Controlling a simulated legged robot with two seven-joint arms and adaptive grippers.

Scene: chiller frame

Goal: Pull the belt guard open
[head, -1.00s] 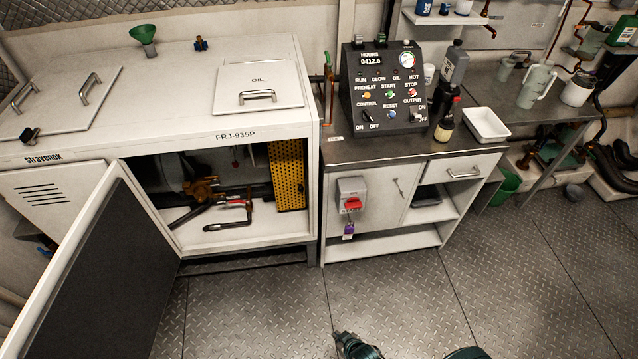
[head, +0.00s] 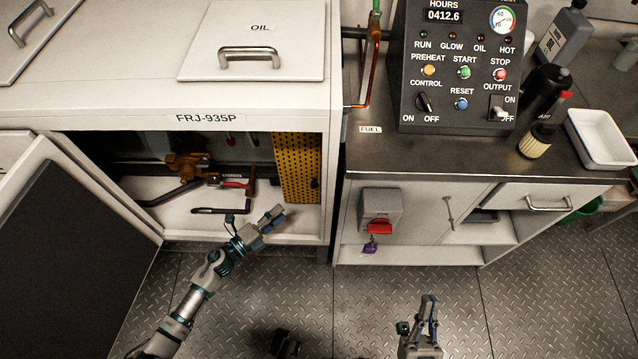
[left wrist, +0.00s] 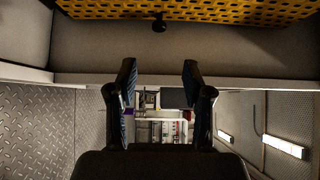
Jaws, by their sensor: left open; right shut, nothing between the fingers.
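The belt guard is the yellow perforated panel (head: 298,165) at the right end of the open compartment in the white cabinet. A small dark knob (head: 314,184) sits on it. In the left wrist view the guard (left wrist: 215,10) crosses the top, with its knob (left wrist: 159,24) above the gap between my fingers. My left gripper (head: 271,218) is open and empty, in front of the compartment's lower edge, below the guard and apart from it. It also shows open in the left wrist view (left wrist: 160,78). My right gripper (head: 430,308) is shut and empty over the floor.
The open cabinet door (head: 75,230) stands at the left. A red-handled tool (head: 235,186) and pipework lie inside the compartment. The floor in front is clear.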

